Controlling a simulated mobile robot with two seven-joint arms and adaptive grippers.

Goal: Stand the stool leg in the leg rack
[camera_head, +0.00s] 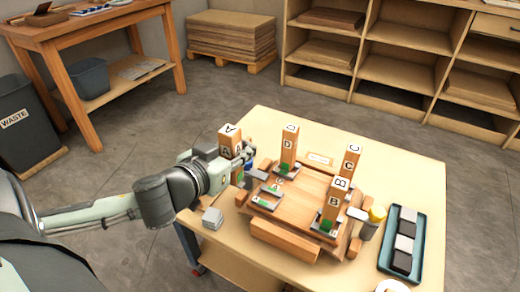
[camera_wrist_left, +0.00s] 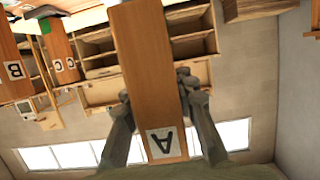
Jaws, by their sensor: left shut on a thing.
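My left gripper (camera_head: 241,158) is shut on a wooden stool leg marked A (camera_head: 229,139), held roughly upright at the left side of the leg rack. In the left wrist view the leg (camera_wrist_left: 148,75) sits between both fingers (camera_wrist_left: 155,100). The leg rack (camera_head: 290,212) is a wooden board with grey brackets on the table. Legs D (camera_head: 289,146), C (camera_head: 350,163) and B (camera_head: 335,205) stand upright on it. A grey bracket with a green patch (camera_head: 266,198) at the rack's front left has no leg in it. My right gripper is not seen.
The worktable (camera_head: 413,167) has a teal tray (camera_head: 404,240) with grey and black blocks at right. A small grey block (camera_head: 212,218) lies at the left edge. Clear tabletop lies behind the rack.

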